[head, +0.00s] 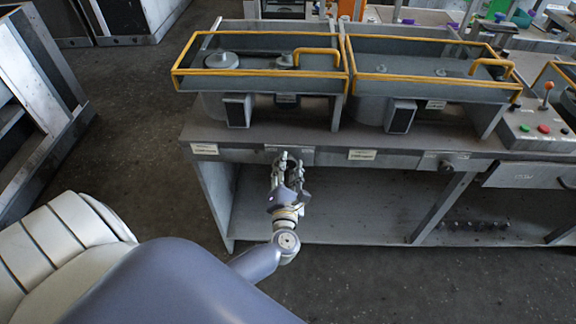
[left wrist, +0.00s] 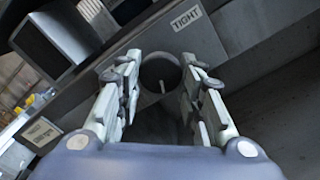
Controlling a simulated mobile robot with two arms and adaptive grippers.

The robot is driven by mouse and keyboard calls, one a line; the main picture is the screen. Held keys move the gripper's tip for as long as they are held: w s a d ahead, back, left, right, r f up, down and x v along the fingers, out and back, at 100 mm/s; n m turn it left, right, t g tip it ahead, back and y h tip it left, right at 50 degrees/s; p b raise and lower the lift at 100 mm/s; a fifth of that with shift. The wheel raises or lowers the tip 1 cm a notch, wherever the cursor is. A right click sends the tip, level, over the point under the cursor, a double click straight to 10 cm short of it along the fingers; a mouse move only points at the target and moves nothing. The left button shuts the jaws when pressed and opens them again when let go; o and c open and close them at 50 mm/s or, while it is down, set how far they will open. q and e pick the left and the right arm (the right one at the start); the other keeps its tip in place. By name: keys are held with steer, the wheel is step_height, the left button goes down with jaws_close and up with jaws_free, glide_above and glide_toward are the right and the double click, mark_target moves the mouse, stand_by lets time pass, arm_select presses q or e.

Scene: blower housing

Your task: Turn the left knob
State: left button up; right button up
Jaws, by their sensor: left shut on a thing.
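The left knob (left wrist: 160,70) is a dark round knob with a pale line on its face, on the front edge of the grey bench (head: 330,143). My left gripper (head: 287,163) is at this front edge, with its fingers on both sides of the knob (left wrist: 160,95) and shut on it. In the head view the fingers mostly hide the knob. The right knob (head: 446,166) is a small dark knob farther right on the same edge, with nothing at it. My right gripper is in neither view.
White labels (head: 204,149) mark the bench edge; one in the left wrist view reads TIGHT (left wrist: 186,18). Two yellow-railed housings (head: 262,72) stand on the bench. A control panel (head: 535,128) with buttons and a lever is at right. Open shelf space lies below the bench.

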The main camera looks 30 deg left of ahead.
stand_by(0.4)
arm_select(q)
steer(key=o, duration=1.1)
steer(key=shift+c, duration=0.2)
steer(key=v, duration=1.2)
